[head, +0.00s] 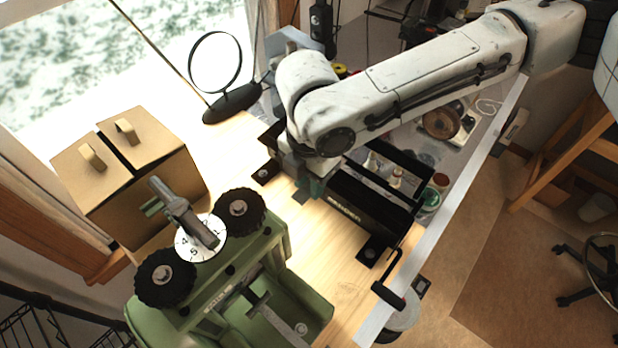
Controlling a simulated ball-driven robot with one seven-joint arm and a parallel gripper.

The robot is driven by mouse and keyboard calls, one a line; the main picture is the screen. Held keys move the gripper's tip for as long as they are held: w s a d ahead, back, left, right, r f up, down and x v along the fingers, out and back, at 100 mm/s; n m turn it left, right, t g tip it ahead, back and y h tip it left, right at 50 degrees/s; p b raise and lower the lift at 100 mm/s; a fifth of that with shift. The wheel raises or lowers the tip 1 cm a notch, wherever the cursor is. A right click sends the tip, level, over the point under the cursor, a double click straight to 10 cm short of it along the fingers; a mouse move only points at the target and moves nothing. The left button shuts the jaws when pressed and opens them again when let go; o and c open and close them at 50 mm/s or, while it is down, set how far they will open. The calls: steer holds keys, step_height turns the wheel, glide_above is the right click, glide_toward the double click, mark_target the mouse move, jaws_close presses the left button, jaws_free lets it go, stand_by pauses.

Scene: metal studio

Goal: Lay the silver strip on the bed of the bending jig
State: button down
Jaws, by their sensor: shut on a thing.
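The bending jig (365,213) is a long black frame with pale lettering on its near side and a crank at its front end, standing on the wooden bench.
A green rolling machine (250,300) with black knobs stands at the front left. Cardboard boxes (130,175) stand behind it. A round magnifier (232,102) stands at the back. Jars (432,192) and small containers stand right of the jig. Bare bench lies between the green machine and the jig.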

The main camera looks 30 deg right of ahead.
steer(key=shift+f, duration=0.35)
stand_by(0.4)
steer(key=c, duration=0.8)
jaws_free()
steer(key=shift+o, duration=0.2)
